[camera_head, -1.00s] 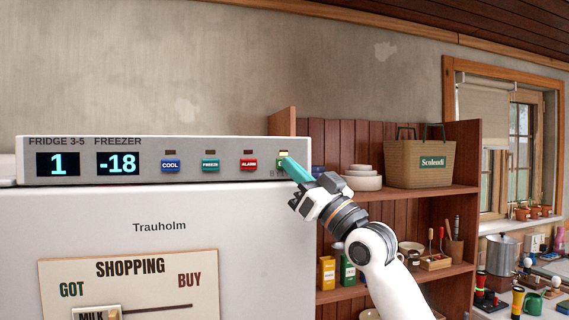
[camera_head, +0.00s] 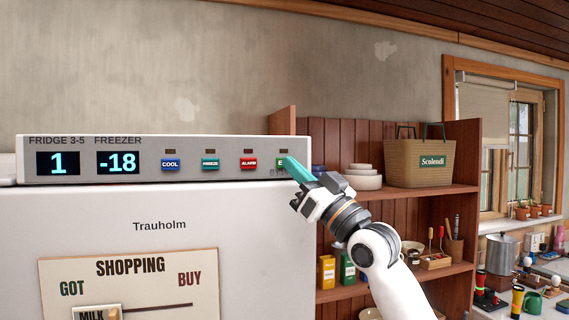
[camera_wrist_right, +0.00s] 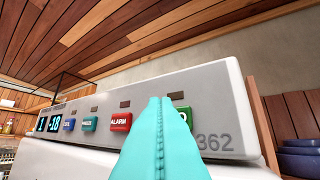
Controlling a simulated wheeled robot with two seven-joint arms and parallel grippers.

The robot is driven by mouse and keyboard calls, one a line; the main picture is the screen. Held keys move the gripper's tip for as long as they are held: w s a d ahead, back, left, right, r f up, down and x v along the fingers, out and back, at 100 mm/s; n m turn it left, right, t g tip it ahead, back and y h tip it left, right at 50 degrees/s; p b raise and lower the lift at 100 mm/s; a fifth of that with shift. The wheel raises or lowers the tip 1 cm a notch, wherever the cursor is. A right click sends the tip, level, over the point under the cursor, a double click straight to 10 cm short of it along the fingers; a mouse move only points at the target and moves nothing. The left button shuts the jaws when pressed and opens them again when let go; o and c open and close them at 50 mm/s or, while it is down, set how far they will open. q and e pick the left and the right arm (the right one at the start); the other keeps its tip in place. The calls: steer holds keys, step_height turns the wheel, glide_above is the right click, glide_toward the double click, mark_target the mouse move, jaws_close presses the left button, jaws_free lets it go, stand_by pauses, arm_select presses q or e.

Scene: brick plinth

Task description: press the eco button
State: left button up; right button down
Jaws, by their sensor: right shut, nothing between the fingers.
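The eco button is green and sits at the right end of the fridge's control panel. In the head view the eco button (camera_head: 279,162) is mostly covered by my fingertips. In the right wrist view part of the green button (camera_wrist_right: 186,114) shows just right of the fingers. The small lamp (camera_head: 283,152) above it is dark. My right gripper (camera_head: 287,161) is shut and empty, its teal fingers pointing at the button. It also fills the middle of the right wrist view (camera_wrist_right: 160,100). I cannot tell whether the tips touch the button. My left gripper is not in view.
The blue cool button (camera_head: 170,165), teal freeze button (camera_head: 210,164) and red alarm button (camera_head: 248,163) lie left along the panel, each under a dark lamp. A wooden shelf (camera_head: 400,195) with bowls and a basket stands right of the fridge.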

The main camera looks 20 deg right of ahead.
steer(key=shift+s, duration=0.1)
steer(key=s+b, duration=0.1)
steer(key=s, duration=0.4)
steer(key=shift+s+d, duration=0.1)
steer(key=shift+s, duration=0.3)
stand_by(1.2)
